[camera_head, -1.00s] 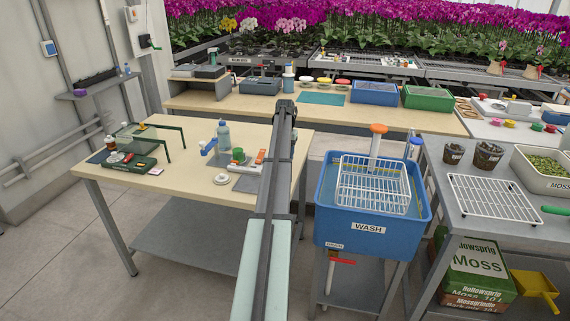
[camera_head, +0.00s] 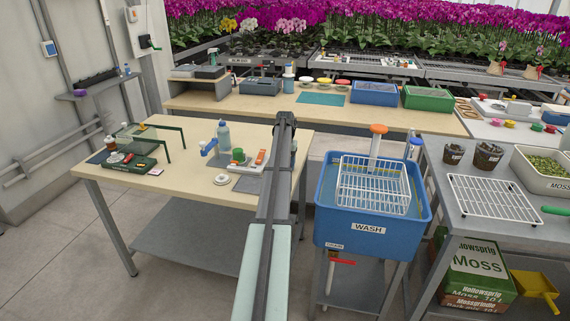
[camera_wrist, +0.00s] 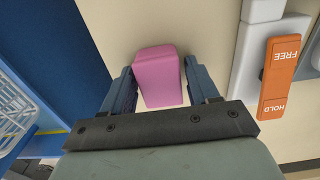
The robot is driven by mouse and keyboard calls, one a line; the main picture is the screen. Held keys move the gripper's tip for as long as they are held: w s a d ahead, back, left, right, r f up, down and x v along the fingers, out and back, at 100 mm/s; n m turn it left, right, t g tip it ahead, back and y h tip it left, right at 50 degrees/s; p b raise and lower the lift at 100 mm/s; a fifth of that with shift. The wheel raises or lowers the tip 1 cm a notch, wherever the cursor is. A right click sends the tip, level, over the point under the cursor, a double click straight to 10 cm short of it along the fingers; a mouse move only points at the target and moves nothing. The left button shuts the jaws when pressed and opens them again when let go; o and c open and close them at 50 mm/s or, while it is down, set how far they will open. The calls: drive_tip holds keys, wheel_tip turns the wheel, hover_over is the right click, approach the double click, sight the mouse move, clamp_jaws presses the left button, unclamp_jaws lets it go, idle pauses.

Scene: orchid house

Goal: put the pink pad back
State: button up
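The pink pad (camera_wrist: 158,78) is a small block in the middle of the wrist view. My gripper (camera_wrist: 160,70) has one dark blue-grey finger close on each side of it and appears shut on it. The pad's upper end reaches slightly past the fingertips. The beige surface lies behind it; I cannot tell whether the pad touches it. In the head view my arm hides the gripper and the pad.
An orange lever marked FREE and HOLD (camera_wrist: 281,75) is right of the pad in the wrist view. The blue wash basin (camera_head: 369,229) with a white wire rack (camera_head: 373,184) stands right of my arm.

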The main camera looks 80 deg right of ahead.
drive_tip(key=shift+o, duration=1.2)
drive_tip(key=shift+r, duration=0.1)
wheel_tip(320, 180, up, 12)
